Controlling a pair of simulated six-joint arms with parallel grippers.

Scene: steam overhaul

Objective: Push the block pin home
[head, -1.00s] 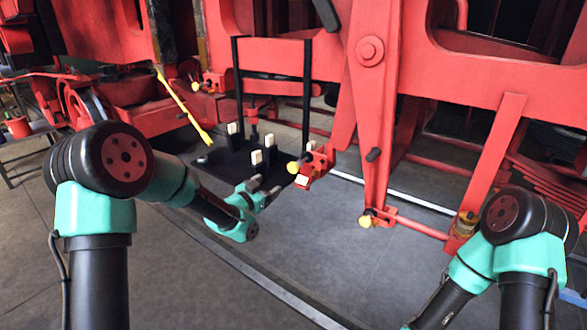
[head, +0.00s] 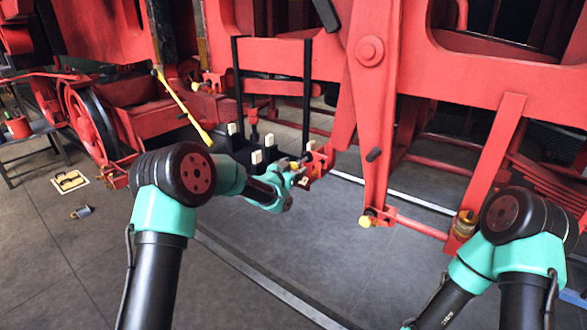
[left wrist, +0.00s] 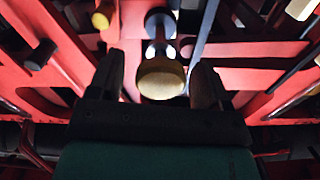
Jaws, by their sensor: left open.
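The block pin, with a round yellow head (left wrist: 160,78), shows between my left gripper's fingers in the left wrist view. There is a visible gap on both sides of the head, and its shaft runs away behind it. In the head view the head (head: 294,165) is partly hidden by my left gripper (head: 297,175), which is right at the red block (head: 319,160) on the frame. The left fingers (left wrist: 158,85) are open around or just behind the head; I cannot tell the exact depth. How far the pin sits in the block is hidden. My right gripper is out of view.
Another yellow-headed pin (head: 366,220) sits low on the red upright. A yellow bar (head: 183,107) slants at the left. White-topped posts (head: 257,157) on a black stand are just behind my left arm. The floor (head: 350,270) in front is clear.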

